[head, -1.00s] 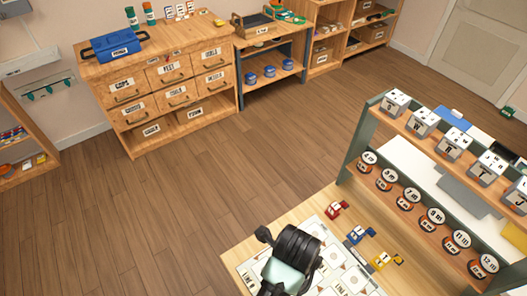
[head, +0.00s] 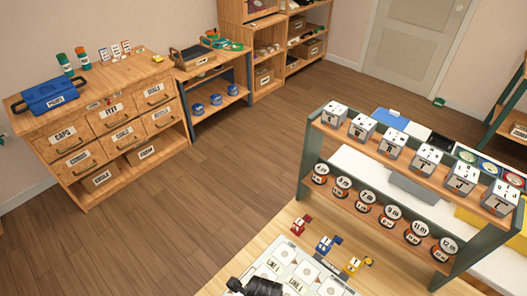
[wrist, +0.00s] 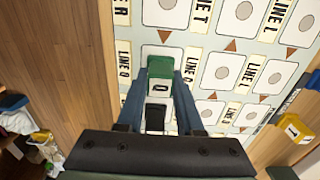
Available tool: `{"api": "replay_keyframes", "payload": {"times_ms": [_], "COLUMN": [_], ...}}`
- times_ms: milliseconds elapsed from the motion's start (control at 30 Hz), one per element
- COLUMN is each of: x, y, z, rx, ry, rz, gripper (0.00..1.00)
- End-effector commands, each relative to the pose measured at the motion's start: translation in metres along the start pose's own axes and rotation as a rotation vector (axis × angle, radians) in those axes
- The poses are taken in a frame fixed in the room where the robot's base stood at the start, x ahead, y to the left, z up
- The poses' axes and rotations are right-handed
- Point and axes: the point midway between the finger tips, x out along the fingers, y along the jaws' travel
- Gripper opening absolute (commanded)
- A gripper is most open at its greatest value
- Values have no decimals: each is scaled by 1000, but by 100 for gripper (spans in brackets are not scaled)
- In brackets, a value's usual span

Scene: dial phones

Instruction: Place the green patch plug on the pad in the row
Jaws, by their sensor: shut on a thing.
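In the wrist view my gripper (wrist: 160,84) is shut on the green patch plug (wrist: 161,68), which has a white label with a dark letter, perhaps Q. The plug is over the pale board (wrist: 196,55) with pads in rows and LINE labels. A pad (wrist: 160,50) shows partly behind the plug; I cannot tell whether the plug touches it. In the head view the board (head: 278,246) is at the bottom, and only a black part of my arm shows there. The plug is not visible in that view.
Red (head: 301,224), blue (head: 327,244) and yellow (head: 356,265) plugs lie on the wooden table beside the board. A two-tier shelf (head: 400,160) with lettered cubes and round labelled items stands to the right. Floor is open at left.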

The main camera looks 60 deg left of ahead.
Motion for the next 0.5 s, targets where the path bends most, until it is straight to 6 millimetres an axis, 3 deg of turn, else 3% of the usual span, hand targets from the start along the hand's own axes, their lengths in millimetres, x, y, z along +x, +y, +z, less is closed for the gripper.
{"api": "replay_keyframes", "payload": {"times_ms": [133, 167, 300, 500], "x": [4, 4, 3, 3], "y": [0, 0, 0, 0], "z": [0, 0, 0, 0], "rx": [0, 0, -1, 0], "ry": [0, 0, 0, 0], "rz": [0, 0, 0, 0], "gripper": [0, 37, 63, 66]}}
